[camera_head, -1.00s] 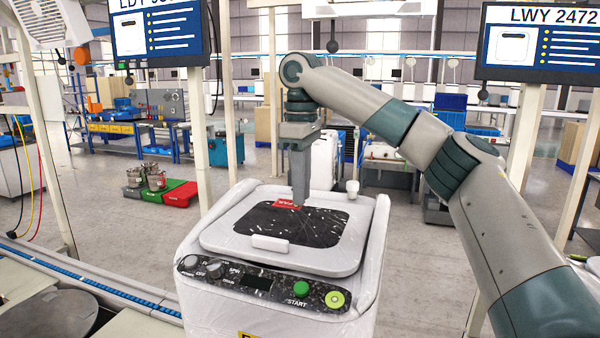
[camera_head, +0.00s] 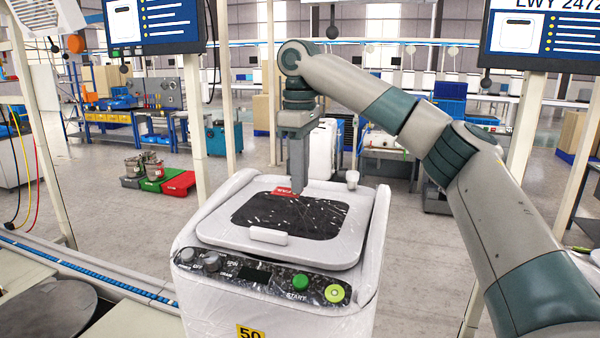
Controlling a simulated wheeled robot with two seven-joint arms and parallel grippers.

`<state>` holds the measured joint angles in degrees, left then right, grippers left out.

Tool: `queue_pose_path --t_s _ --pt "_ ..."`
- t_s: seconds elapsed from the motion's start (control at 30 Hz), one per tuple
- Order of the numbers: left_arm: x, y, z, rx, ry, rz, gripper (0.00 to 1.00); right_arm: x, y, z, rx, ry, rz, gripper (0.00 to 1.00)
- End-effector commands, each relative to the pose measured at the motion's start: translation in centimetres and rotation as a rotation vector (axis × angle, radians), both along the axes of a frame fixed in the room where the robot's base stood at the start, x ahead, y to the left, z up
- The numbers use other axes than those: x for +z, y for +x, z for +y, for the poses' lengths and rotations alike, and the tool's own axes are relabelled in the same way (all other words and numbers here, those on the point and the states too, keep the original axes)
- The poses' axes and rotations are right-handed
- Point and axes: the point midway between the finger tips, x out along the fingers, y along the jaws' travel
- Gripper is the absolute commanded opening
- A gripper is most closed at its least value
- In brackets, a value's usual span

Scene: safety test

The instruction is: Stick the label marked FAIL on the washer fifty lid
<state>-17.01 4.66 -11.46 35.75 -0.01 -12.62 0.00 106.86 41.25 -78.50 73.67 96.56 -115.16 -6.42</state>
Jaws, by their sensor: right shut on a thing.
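The washer (camera_head: 275,312) stands in front of me, white and wrapped in clear film, with a yellow plate marked 50 (camera_head: 250,332) on its front. Its lid (camera_head: 334,257) is shut and has a dark window (camera_head: 290,219) and a front handle. The red label (camera_head: 284,191) is at the far edge of the dark window; its lettering is too small to read fully. My right gripper (camera_head: 298,190) points down over the far part of the lid, shut on the label. I cannot tell whether the label touches the lid. My left gripper is not in view.
The control panel (camera_head: 262,278) with knobs, a green START button and a yellow-green button runs along the washer's front. A blue-edged conveyor (camera_head: 90,272) lies at left. Posts and screens (camera_head: 540,40) stand on both sides. Open floor lies behind.

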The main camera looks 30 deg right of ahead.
Motion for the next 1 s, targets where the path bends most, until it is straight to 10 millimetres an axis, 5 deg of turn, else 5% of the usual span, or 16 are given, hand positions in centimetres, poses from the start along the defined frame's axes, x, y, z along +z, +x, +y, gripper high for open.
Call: queue_pose_path --t_s 0.6,1.0 --pt "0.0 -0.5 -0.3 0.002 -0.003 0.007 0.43 -4.5 0.0 -0.1 -0.002 -0.001 -0.001 0.07" --pt "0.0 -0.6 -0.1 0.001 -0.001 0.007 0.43 -5.3 0.0 0.0 -0.001 0.001 -0.001 0.07"
